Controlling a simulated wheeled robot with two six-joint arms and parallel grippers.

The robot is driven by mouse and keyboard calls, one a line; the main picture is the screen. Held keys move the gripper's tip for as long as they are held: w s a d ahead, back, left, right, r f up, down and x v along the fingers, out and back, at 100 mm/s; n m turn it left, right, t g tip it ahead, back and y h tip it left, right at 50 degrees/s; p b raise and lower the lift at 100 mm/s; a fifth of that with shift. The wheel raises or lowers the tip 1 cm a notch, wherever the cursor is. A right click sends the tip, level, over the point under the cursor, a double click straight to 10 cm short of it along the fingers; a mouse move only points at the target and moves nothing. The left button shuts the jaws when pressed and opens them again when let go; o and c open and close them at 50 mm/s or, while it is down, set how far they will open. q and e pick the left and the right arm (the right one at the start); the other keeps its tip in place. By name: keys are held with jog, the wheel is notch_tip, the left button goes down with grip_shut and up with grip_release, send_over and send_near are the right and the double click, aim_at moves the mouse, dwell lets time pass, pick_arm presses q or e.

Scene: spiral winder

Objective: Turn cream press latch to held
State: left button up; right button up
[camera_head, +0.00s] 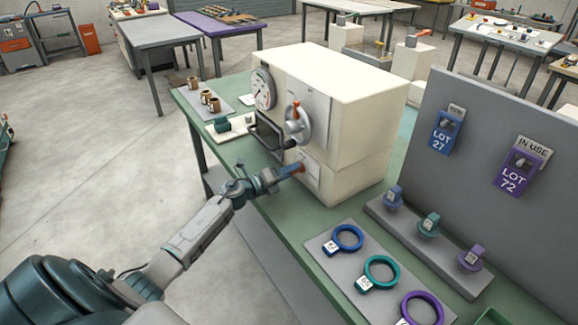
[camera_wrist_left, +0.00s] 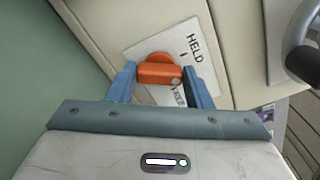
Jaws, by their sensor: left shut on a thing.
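The cream press (camera_head: 345,95) stands on the green table. Its orange latch (camera_wrist_left: 158,71) sits on a white label plate (camera_wrist_left: 185,48) low on the front face, marked HELD and a second word that is partly hidden. My left gripper (camera_head: 283,174) reaches the press front from the left. In the left wrist view its blue fingers (camera_wrist_left: 160,85) are on either side of the orange latch, shut on it. In the head view only a little of the latch (camera_head: 299,168) shows past the fingers. My right gripper is not in view.
Above the latch are a round dial with an orange-tipped handle (camera_head: 297,122), a dark bar handle (camera_head: 268,134) and a gauge (camera_head: 262,89). Coloured rings (camera_head: 381,272) lie on a grey mat at the right front. A grey board with LOT tags (camera_head: 444,132) stands at right.

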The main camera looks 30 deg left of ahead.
pick_arm(q)
jog(key=n+p, duration=0.3)
jog(key=n, duration=0.1)
jog(key=shift+r, duration=0.1)
jog(key=shift+n+p, duration=0.55)
jog(key=shift+n, duration=0.45)
jog(key=shift+f+n, duration=0.2)
jog(key=shift+n, duration=0.1)
jog(key=o, duration=1)
